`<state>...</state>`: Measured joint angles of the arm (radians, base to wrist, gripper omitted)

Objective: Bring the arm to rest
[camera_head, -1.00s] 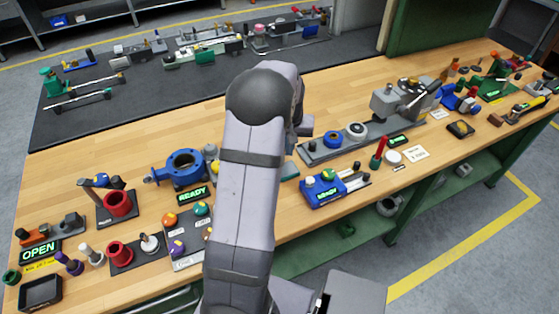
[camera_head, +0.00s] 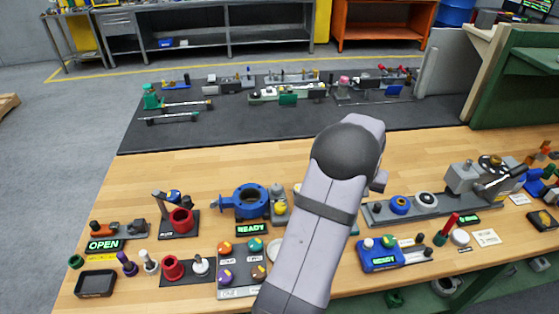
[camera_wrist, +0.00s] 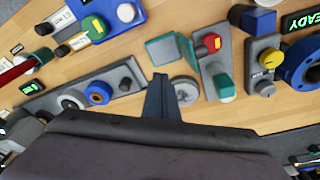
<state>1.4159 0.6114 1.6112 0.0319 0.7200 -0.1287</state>
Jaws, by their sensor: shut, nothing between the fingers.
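My arm rises from the bottom of the head view, its dark rounded joint over the wooden bench (camera_head: 420,160). My gripper is hidden behind the arm there. In the wrist view my gripper (camera_wrist: 162,82) shows as narrow dark fingers, shut and empty, pointing over the bench. A grey round disc (camera_wrist: 185,91) lies just right of the fingertips. The blue flanged valve (camera_head: 250,201) stands left of my arm beside a lit READY sign (camera_head: 251,229). It also shows at the right edge of the wrist view (camera_wrist: 304,62).
A knob panel (camera_head: 238,275), red cups (camera_head: 182,221) and an OPEN sign (camera_head: 104,245) are left. The dark mat (camera_head: 250,128) has free room in front.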

